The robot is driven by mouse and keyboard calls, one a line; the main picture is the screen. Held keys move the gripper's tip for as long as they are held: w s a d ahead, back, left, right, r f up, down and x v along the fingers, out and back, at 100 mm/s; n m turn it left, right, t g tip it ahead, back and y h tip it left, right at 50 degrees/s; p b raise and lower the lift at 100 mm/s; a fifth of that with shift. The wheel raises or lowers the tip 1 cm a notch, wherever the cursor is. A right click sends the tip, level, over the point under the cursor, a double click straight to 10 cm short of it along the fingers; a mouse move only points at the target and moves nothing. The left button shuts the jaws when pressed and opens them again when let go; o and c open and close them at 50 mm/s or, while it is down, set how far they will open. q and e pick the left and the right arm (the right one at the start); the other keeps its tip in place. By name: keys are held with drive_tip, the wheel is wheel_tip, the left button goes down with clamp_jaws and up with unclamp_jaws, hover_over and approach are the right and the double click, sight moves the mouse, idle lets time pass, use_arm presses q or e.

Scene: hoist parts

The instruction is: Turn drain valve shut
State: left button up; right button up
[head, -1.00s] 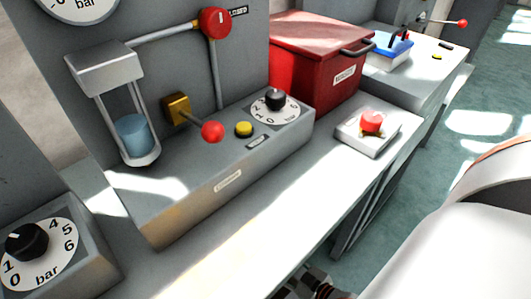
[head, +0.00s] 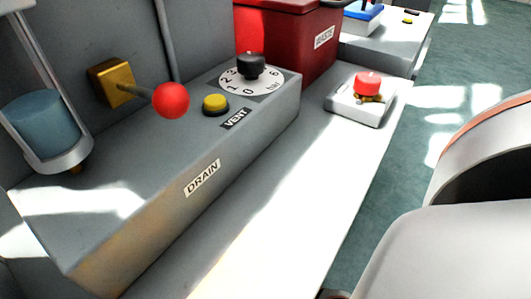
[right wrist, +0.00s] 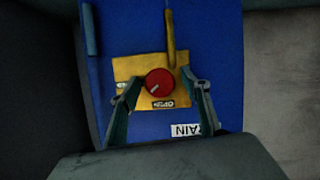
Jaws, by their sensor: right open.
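In the head view a brass block (head: 110,83) with a short lever and a red ball (head: 171,100) stands above the DRAIN label (head: 202,178) on a grey box. In the right wrist view a red round knob (right wrist: 159,82) with a white mark sits on a brass plate (right wrist: 124,66) on a blue panel. A small dark label (right wrist: 163,104) and a partly hidden white label (right wrist: 186,130) ending in "AIN" lie below it. I cannot tell how this knob relates to the head view's lever. My right gripper (right wrist: 160,84) is open, fingers either side of the knob. My left gripper is not in view.
A yellow button (head: 215,104) by the VENT label and a black dial knob (head: 251,66) are on the grey box (head: 150,215). A glass cylinder (head: 42,125) stands left. A red button (head: 367,85) on a white base and a red WASTE bin (head: 300,40) stand beyond. The front bench (head: 290,200) is clear.

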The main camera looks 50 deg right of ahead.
drive_tip(key=shift+w+f, duration=0.1)
drive_tip(key=shift+w, duration=0.1)
drive_tip(key=c, duration=1.1)
